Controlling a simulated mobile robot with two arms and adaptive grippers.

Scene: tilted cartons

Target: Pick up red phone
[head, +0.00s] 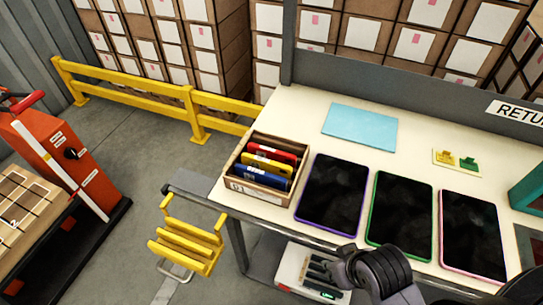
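The red phone (274,150) stands on edge at the back of a small open carton (256,192), which sits at the left end of the table. A yellow phone (266,164) and a blue phone (262,179) stand in front of it in the same carton. Only the upper part of the red phone shows; the yellow phone and the carton hide the rest. A dark part of my arm shows at the bottom right, apart from the carton. No fingers can be made out there. My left gripper is not in view.
Three dark tablets, purple-edged (332,195), green-edged (400,208) and pink-edged (472,233), lie right of the carton. A blue sheet (360,127) lies behind them. A yellow step (188,245) and railing (150,97) stand left of the table (290,105).

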